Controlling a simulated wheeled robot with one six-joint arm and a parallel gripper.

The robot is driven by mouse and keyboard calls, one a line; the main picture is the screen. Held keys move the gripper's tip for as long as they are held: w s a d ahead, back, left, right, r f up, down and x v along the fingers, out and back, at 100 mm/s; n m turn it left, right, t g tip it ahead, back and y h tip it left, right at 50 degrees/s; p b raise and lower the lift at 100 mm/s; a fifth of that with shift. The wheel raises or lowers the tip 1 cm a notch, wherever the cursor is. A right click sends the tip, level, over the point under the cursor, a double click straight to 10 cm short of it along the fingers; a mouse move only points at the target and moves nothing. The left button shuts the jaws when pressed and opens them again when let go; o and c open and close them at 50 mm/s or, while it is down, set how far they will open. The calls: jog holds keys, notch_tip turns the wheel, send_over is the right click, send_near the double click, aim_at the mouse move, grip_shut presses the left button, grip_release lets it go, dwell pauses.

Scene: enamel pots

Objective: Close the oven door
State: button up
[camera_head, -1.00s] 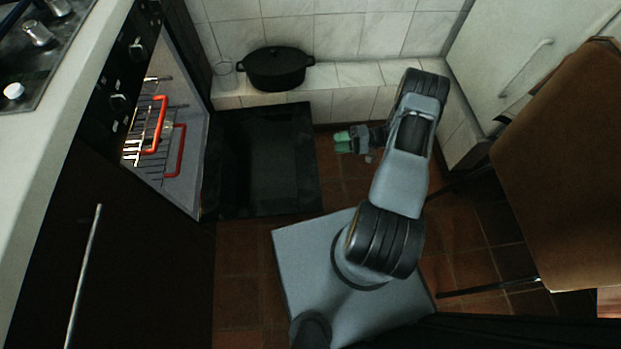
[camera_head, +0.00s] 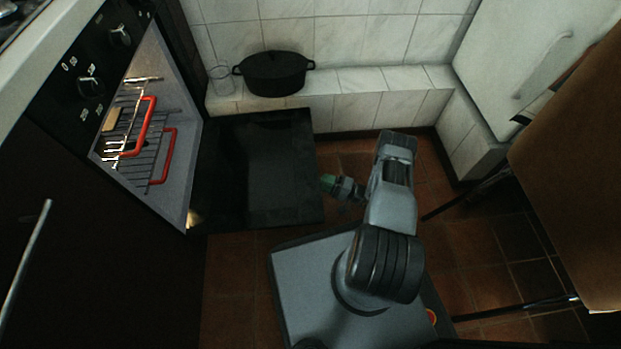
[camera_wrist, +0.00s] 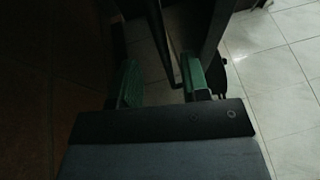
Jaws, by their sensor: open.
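The oven door (camera_head: 258,165) is a black panel, folded down flat and fully open in the head view, in front of the lit oven (camera_head: 150,140). My gripper (camera_head: 327,184) has green fingertips and is low beside the door's outer right edge. In the wrist view my gripper (camera_wrist: 162,85) is open, with one green finger on each side. A dark bar (camera_wrist: 160,40), which looks like the door handle, reaches down between the fingers. The fingers do not appear closed on it. Whether either finger touches it is too dark to tell.
Red-handled racks (camera_head: 142,128) are in the oven. A black pot (camera_head: 274,74) and a glass (camera_head: 221,80) stand on the tiled ledge (camera_head: 360,78) behind the door. A brown chair (camera_head: 575,170) stands at right. Some tiled floor (camera_head: 235,275) is clear in front of the door.

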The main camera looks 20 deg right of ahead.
aim_at(310, 177)
jog(key=shift+b+x, duration=0.55)
jog(key=shift+x, duration=2.55)
grip_shut()
